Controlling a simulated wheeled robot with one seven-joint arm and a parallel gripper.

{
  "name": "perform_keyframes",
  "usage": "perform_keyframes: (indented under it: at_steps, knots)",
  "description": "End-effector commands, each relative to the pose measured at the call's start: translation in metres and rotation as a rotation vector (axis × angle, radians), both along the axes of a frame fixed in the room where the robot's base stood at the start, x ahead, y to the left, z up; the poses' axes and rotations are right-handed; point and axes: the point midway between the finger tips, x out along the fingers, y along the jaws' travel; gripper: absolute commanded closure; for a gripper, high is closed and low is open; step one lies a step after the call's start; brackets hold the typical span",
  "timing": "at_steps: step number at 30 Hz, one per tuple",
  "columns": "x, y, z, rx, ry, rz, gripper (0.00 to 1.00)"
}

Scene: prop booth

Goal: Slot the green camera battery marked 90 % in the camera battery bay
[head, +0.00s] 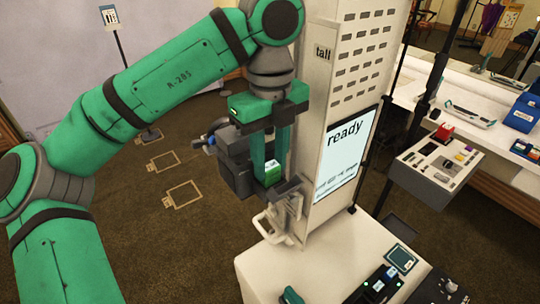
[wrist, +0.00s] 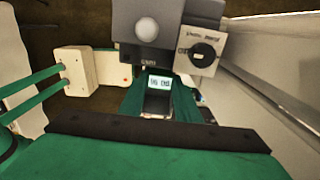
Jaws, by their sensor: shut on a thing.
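My gripper (head: 271,158) points down beside the white booth tower and is shut on a green battery (head: 271,170) with a pale label. In the wrist view the battery (wrist: 159,83) shows between my gripper's fingers (wrist: 160,95); its label is too small to read surely. A dark grey camera (head: 235,165) stands just left of and behind the fingers, and its grey body (wrist: 150,22) fills the top of the wrist view. The battery bay itself is hidden or cannot be made out, so I cannot tell whether the battery touches it.
The white tower (head: 330,110) with a "ready" screen (head: 345,155) stands close right. A pale handle-like bracket (head: 270,228) is below my gripper. A white counter (head: 265,265) holds small devices in front. A tray (head: 437,165) of small items is at right.

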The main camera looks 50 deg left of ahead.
Motion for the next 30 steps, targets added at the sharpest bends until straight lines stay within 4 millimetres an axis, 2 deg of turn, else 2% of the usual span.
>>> perform_keyframes:
  at_steps: [19,30]
  knots:
    - [0.0,0.0,-0.004,-0.001,0.0,-0.001,0.93]
    - [0.0,0.0,-0.014,-0.001,0.0,-0.001,0.93]
